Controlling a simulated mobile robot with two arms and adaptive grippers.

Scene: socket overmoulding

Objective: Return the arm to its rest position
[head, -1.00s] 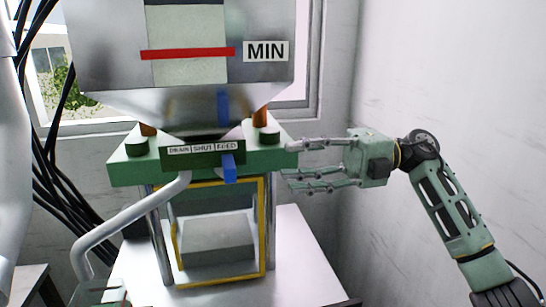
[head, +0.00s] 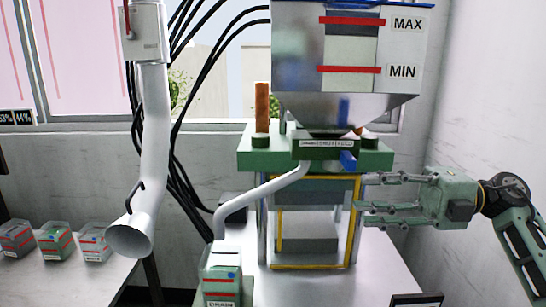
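My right gripper (head: 385,200) comes in from the right in the head view. Its fingers are spread apart and empty, pointing left beside the yellow-framed front of the moulding machine (head: 252,160). Whether the fingertips touch the machine I cannot tell. My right arm (head: 525,240) runs from the gripper down to the lower right edge. My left gripper and arm are not in view.
A hopper (head: 300,50) with MAX and MIN marks tops the machine, with a blue lever (head: 348,160) below. A bent pipe (head: 255,190) leads to a DRAIN container (head: 222,272).

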